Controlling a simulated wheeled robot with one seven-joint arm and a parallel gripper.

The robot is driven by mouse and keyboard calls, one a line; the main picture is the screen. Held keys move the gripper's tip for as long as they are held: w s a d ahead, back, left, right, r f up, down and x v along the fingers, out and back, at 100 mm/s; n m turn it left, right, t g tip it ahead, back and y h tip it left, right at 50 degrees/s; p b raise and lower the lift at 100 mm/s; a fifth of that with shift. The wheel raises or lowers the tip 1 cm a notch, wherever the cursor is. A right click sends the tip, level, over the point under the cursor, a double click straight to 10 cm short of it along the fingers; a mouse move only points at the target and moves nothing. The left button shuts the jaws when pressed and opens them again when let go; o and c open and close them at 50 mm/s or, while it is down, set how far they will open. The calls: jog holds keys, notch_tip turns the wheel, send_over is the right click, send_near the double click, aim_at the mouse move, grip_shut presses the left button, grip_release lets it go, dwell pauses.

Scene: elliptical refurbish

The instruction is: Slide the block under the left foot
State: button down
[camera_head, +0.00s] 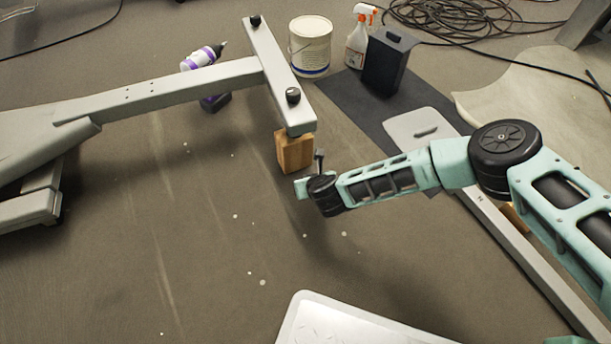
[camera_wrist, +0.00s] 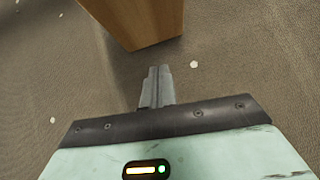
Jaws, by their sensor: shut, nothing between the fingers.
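The wooden block (camera_head: 294,153) stands upright on the floor at the near end of the machine's grey crossbar (camera_head: 278,72). Its top edge is hidden by the bar's end, and I cannot tell how far under the foot it sits. My gripper (camera_head: 319,158) is low at the block's right side, empty. In the wrist view my shut fingers (camera_wrist: 157,86) point at the block's lower part (camera_wrist: 140,22), with a small gap of floor seemingly between them.
A white bucket (camera_head: 310,46), a spray bottle (camera_head: 360,38) and a dark box (camera_head: 387,61) stand behind the bar. A white panel (camera_head: 350,322) lies in front. The floor left of the block is clear.

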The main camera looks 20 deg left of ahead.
jog(key=p+v, duration=0.4)
jog(key=v, duration=0.4)
jog(key=shift+p, duration=0.4)
jog(key=shift+s, duration=0.1)
